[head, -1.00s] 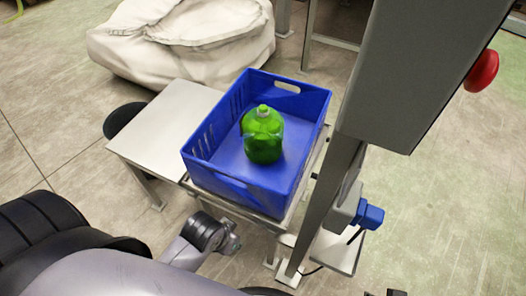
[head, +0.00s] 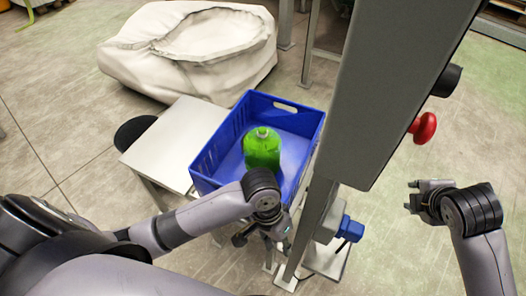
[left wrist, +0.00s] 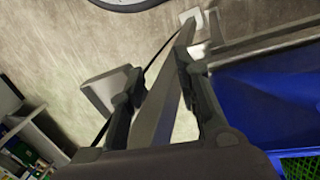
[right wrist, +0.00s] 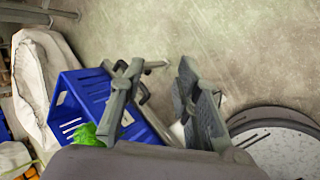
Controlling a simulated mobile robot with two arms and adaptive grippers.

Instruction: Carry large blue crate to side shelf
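The large blue crate (head: 224,140) stands upright on a stand beside the grey machine column in the head view, with a green jug (head: 262,150) inside. A low metal table (head: 180,135) adjoins its left side; I cannot tell whether this is the side shelf. My left gripper (head: 264,238) is open and empty at the crate's near side, and hides part of its near wall. The crate also shows at the right of the left wrist view (left wrist: 270,95). My right gripper (head: 411,196) is open and empty, right of the column. The right wrist view shows the crate (right wrist: 85,88) beyond its fingers.
The tall grey machine column (head: 375,90) with a red button (head: 424,127) stands between the crate and my right gripper. A blue-ended device (head: 350,229) sits low at its foot. A large white sack (head: 190,50) lies behind the table.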

